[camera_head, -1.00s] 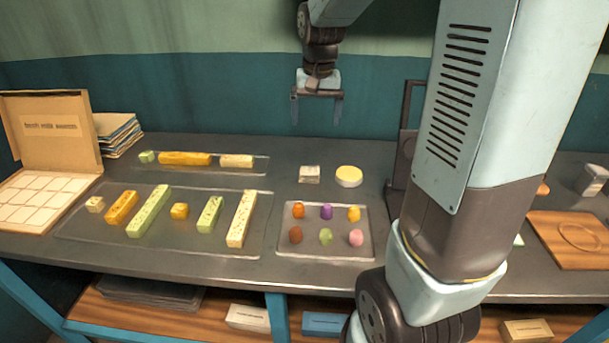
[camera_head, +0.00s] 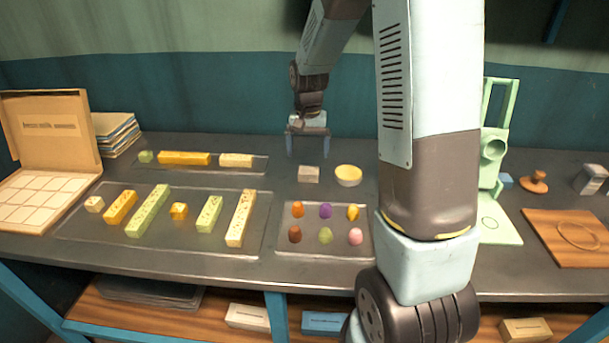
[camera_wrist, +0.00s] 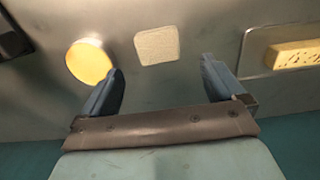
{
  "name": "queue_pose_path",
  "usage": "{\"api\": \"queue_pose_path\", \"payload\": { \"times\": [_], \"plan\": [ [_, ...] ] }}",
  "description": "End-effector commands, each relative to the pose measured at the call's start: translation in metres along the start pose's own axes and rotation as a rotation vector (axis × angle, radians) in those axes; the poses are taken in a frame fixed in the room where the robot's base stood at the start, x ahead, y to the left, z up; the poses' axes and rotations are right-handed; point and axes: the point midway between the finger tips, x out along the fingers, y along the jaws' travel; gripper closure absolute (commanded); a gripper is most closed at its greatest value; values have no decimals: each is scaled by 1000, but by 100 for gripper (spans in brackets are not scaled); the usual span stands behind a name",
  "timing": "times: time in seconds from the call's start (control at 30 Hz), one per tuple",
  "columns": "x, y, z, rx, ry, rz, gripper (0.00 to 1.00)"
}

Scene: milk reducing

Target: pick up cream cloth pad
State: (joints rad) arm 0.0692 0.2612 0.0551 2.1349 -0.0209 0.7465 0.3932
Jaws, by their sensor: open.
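The cream cloth pad (camera_head: 308,174) is a small, pale square lying on the grey counter, behind the tray of coloured pieces. In the wrist view the pad (camera_wrist: 157,46) lies flat, ahead of the fingertips and between their lines. My gripper (camera_head: 307,152) is open and empty, above the counter just behind the pad. In the wrist view both fingers of the gripper (camera_wrist: 161,72) show apart, with nothing between them. The gap in height between fingers and pad is hard to tell.
A round yellow-filled bowl (camera_head: 348,176) stands just right of the pad, close to one finger in the wrist view. A tray (camera_head: 325,253) of small coloured pieces lies in front. A tray (camera_head: 208,170) of bars lies left. A green press (camera_head: 493,150) stands further right.

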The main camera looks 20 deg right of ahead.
Motion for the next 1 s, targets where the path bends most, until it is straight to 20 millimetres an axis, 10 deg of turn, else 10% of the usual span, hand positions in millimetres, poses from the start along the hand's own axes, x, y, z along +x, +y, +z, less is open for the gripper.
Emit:
{"api": "queue_pose_path", "payload": {
  "times": [0.6,1.0],
  "plan": [
    [60,0,1,0,-2,0,4],
    [65,0,1,-1,1,0,10]
  ]
}}
